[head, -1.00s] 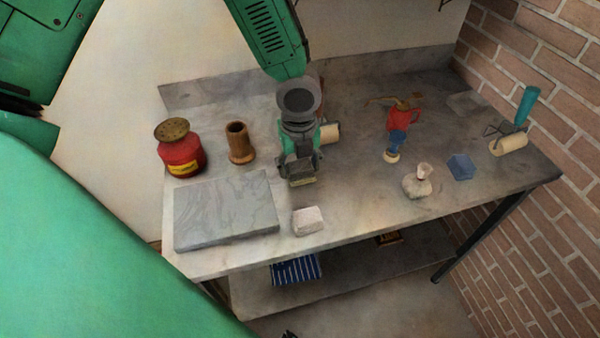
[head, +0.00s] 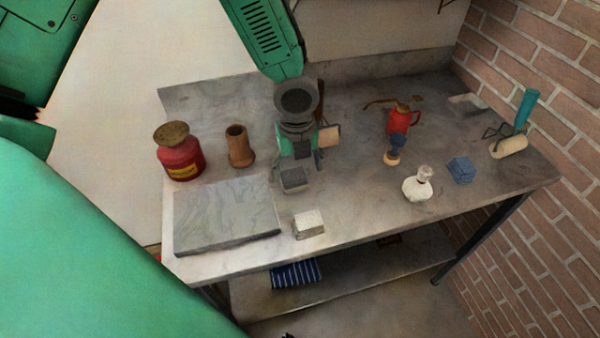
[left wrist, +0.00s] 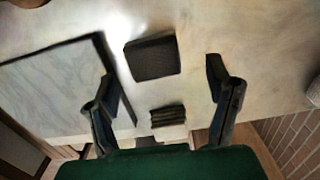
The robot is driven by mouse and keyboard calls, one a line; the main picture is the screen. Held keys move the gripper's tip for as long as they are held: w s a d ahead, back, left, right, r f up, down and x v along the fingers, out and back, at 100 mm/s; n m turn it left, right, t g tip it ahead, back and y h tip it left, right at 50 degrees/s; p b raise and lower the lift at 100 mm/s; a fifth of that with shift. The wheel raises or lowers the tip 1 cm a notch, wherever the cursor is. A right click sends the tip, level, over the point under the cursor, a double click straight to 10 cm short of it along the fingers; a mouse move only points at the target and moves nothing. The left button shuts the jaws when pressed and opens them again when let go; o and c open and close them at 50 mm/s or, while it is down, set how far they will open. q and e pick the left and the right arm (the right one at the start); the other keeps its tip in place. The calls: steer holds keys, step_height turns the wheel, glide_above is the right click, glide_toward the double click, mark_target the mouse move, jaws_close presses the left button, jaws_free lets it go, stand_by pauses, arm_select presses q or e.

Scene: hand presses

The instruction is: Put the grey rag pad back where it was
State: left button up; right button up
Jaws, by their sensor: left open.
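The grey rag pad (head: 294,180) looks like a small dark grey block. It lies on the table near the right edge of the marble slab (head: 222,214). In the left wrist view the pad (left wrist: 152,60) appears just ahead of the open fingertips, with bare table around it. My left gripper (head: 302,158) is above and just behind the pad, with its fingers spread and nothing visible between them. It also shows in the left wrist view (left wrist: 161,76). My right gripper is not in view.
A pale block (head: 309,224) lies near the front edge. A red can (head: 180,158) and wooden cup (head: 239,147) stand behind the slab.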

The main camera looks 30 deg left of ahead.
mark_target(294, 175)
arm_select(q)
step_height(294, 175, up, 9)
steer(key=p, duration=0.1)
steer(key=shift+s, duration=0.2)
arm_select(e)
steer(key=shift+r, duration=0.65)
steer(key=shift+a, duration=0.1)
arm_select(q)
steer(key=shift+a+f, duration=0.15)
steer(key=shift+a, duration=0.15)
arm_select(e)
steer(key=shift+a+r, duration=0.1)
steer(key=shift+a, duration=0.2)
